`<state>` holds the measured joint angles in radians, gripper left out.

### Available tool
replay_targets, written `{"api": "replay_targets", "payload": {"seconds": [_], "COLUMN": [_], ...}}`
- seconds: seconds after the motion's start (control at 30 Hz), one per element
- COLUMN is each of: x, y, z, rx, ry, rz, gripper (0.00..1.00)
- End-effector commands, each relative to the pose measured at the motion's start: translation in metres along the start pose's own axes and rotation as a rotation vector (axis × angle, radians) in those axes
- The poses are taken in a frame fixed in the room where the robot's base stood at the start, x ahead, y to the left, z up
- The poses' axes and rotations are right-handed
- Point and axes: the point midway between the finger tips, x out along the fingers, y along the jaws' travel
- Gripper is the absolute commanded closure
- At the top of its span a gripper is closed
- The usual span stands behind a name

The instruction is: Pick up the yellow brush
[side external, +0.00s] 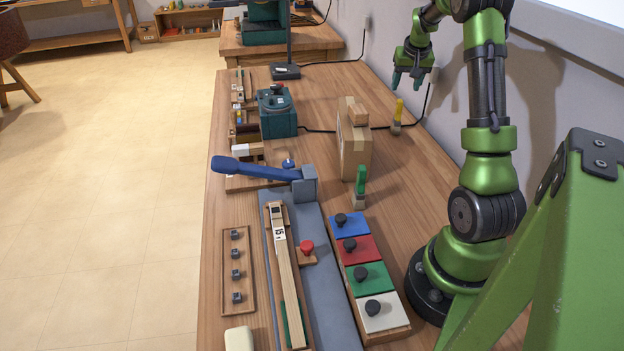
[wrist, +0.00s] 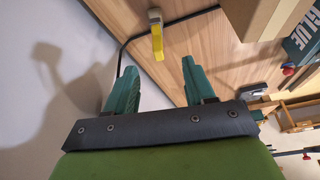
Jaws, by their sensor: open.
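The yellow brush (side external: 399,110) stands upright on the wooden bench near the wall, to the right of the cardboard box, handle up and pale bristle end down. In the wrist view the yellow brush (wrist: 157,40) shows beyond the fingertips, roughly centred between them. My gripper (side external: 409,83) is above the bench, close to the wall, and appears above and slightly right of the brush. In the wrist view my gripper (wrist: 158,78) has its two teal fingers spread apart with nothing between them.
A cardboard box (side external: 355,145) stands left of the brush. A green brush (side external: 360,186) stands in front of that box. A black cable (side external: 426,104) runs along the bench and up the wall behind the brush. A teal machine (side external: 277,112) is farther left. The wall is close on the right.

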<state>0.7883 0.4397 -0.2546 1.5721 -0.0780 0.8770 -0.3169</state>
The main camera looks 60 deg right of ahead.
Motion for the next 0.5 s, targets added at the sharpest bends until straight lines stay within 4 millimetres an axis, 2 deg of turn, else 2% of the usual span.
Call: {"api": "replay_targets", "payload": {"seconds": [0.1, 0.3, 0.5], "x": [0.029, 0.070, 0.089], "y": [0.000, 0.000, 0.000], "z": [0.001, 0.001, 0.000], "rx": [0.002, 0.001, 0.002], "ry": [-0.006, -0.003, 0.000], "rz": [0.001, 0.000, -0.002], "gripper": [0.46, 0.46, 0.46]}}
